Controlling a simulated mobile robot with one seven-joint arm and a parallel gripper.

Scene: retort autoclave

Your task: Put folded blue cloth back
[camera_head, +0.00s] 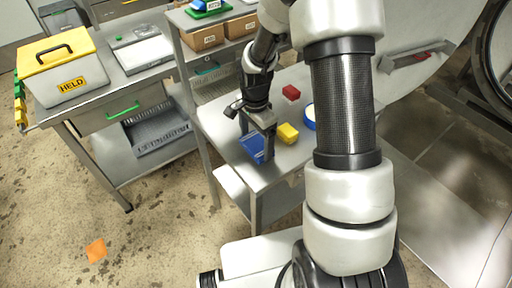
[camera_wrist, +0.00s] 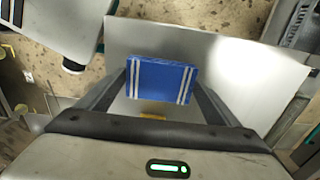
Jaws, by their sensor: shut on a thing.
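The folded blue cloth (camera_wrist: 158,80) is a flat blue block with white stripes near both ends. In the wrist view it sits between the two fingers of my gripper (camera_wrist: 160,84), which is shut on it. In the head view the blue cloth (camera_head: 252,148) is at the near left edge of the steel table, and my gripper (camera_head: 264,146) reaches down to it from above. My gripper hides part of the cloth. I cannot tell whether the cloth touches the tabletop.
A shelf with cardboard boxes (camera_head: 203,38) is behind. A yellow-lidded box (camera_head: 65,68) stands on the left bench.

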